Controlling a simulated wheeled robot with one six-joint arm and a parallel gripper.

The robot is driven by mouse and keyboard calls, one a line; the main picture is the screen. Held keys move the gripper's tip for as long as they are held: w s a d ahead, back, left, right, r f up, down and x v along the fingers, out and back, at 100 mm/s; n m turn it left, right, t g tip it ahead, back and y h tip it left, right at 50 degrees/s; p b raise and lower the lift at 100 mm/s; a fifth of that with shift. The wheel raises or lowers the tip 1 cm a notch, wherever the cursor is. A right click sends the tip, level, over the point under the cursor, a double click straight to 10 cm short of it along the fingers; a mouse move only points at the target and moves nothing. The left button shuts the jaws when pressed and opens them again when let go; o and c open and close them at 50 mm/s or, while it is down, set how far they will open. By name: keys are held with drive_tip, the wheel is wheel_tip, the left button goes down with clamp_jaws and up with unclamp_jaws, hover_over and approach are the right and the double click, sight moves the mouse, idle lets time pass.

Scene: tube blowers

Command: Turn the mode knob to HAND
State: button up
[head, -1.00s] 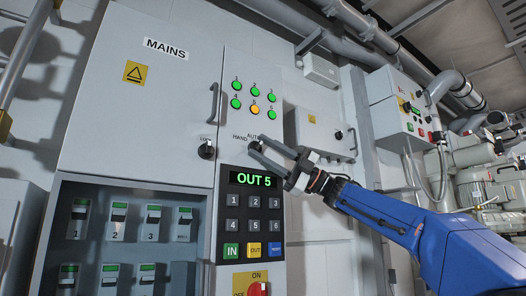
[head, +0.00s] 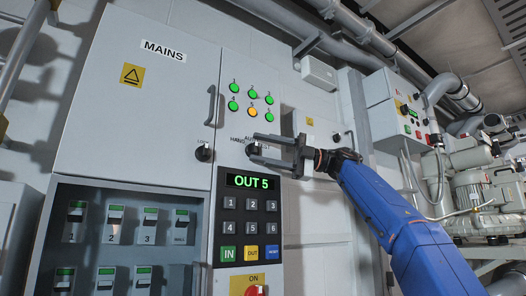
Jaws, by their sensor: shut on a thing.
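The mode knob (head: 252,150) is a small dark knob on the grey control panel, above the OUT 5 display. The HAND label (head: 238,140) is at its upper left. The AUTO label above it is partly hidden by my gripper, and the text to its right is covered. My gripper (head: 255,147) reaches in from the right, with one finger above the knob and one below. It is shut on the knob. The knob's exact pointing direction is too small to tell.
A LOCK knob (head: 204,153) sits to the left, below the door handle (head: 211,104). The keypad (head: 250,215) is close below my gripper, and a red rotary switch (head: 256,290) is lower down. Indicator lights (head: 252,100) are above. A grey box (head: 318,125) stands behind my gripper.

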drive_tip(key=shift+r, duration=0.2)
drive_tip(key=shift+s+f+h, duration=0.1)
drive_tip(key=shift+s+h, duration=0.1)
drive_tip(key=shift+h, duration=0.2)
drive_tip(key=shift+c, duration=1)
drive_tip(key=o, duration=0.8)
drive_tip(key=shift+s, duration=0.1)
drive_tip(key=shift+c, duration=0.2)
drive_tip(key=shift+f, duration=0.1)
